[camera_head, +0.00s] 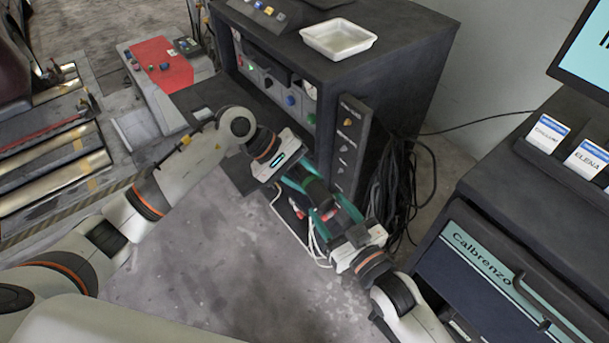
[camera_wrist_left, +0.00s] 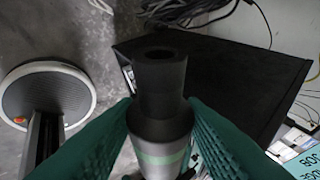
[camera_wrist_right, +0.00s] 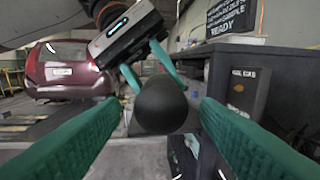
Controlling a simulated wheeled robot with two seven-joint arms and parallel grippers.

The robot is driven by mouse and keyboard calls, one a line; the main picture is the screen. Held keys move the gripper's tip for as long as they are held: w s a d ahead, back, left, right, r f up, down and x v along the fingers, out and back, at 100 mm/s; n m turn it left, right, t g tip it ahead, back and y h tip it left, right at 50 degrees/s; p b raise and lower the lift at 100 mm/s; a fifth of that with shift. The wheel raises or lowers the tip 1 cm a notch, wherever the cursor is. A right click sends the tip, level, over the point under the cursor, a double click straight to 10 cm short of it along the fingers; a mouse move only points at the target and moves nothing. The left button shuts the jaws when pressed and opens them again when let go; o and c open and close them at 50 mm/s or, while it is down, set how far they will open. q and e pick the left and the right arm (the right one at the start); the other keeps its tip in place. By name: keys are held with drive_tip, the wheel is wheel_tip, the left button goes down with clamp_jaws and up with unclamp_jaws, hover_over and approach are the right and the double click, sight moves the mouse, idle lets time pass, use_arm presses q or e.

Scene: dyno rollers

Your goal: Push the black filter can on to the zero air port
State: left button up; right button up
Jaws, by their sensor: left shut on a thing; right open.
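The black filter can (camera_wrist_left: 160,85) stands out between the teal fingers of my left gripper (camera_head: 303,180), which is shut on it. In the left wrist view it has a narrower black neck and a grey body with a pale green band. In the head view the can (camera_head: 317,191) is partly hidden by the fingers. My right gripper (camera_head: 328,208) is open, with its fingers to either side of the can's dark round end (camera_wrist_right: 160,104); contact is not visible. The side panel (camera_head: 350,147) carries several labelled ports, one yellow-orange (camera_head: 348,123). I cannot read which is zero air.
The black cabinet (camera_head: 385,65) bears a white tray (camera_head: 338,40). Black cables (camera_head: 405,180) hang beside it and pale hoses (camera_head: 305,235) lie below the grippers. A dark drawer cabinet (camera_head: 480,265) stands at right. The floor (camera_head: 225,250) at centre-left is clear.

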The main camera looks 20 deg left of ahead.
drive_tip(key=shift+w+a, duration=0.45)
idle(0.3)
drive_tip(key=c, duration=1)
use_arm(q)
drive_tip(key=o, duration=1.1)
drive_tip(key=w+v, duration=0.1)
drive_tip(key=v, duration=0.7)
drive_tip(key=shift+s, duration=0.45)
drive_tip(key=shift+a, duration=0.1)
